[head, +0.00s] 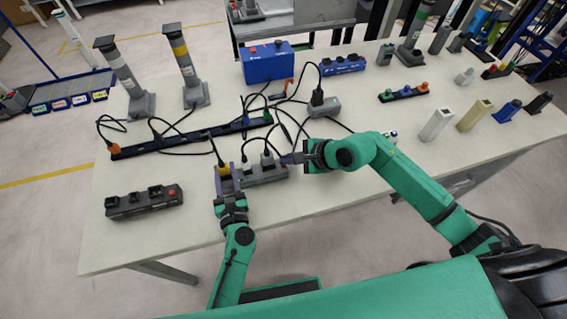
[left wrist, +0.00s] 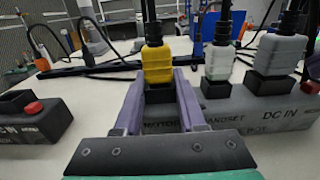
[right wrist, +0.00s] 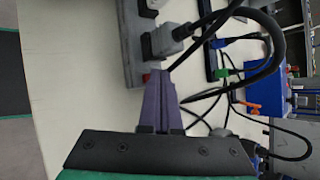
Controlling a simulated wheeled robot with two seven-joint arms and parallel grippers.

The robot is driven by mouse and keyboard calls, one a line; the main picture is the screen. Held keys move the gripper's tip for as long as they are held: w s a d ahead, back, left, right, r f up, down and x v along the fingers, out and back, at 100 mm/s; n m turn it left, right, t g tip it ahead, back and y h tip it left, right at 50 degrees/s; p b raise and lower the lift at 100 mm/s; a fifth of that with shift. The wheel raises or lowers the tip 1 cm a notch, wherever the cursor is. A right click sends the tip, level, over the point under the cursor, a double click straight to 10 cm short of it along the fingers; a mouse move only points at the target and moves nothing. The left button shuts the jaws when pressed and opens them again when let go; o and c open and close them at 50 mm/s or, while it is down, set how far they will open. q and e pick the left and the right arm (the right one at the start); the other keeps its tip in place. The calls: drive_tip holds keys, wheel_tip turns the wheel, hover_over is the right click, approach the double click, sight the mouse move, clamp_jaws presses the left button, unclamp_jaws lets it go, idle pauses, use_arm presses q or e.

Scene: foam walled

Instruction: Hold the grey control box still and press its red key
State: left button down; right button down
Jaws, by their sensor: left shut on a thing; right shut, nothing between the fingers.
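The grey control box (head: 262,178) lies on the table in the middle of the head view, with a yellow plug (left wrist: 156,65) and grey plugs (left wrist: 218,62) standing in its black sockets. My left gripper (head: 226,178) is shut on the box's left end, one finger on each side of the yellow plug's socket. My right gripper (head: 287,159) is shut and empty at the box's right end. In the right wrist view a small red patch, seemingly the red key (right wrist: 146,77), shows beside the fingertips (right wrist: 155,78). Whether they touch cannot be told.
A similar dark box (head: 145,203) with a red button and no cables lies to the left. A long black strip (head: 165,145) and loose black cables lie behind. A blue box (head: 267,66) stands farther back. The table front is mostly clear.

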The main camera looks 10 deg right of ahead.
drive_tip(key=shift+f, duration=0.5)
idle(0.7)
drive_tip(key=shift+r, duration=0.9)
drive_tip(key=shift+r, duration=0.1)
wheel_tip(320, 180, up, 5)
drive_tip(key=shift+f, duration=0.1)
idle(0.5)
use_arm(q)
drive_tip(key=shift+c, duration=2)
unclamp_jaws()
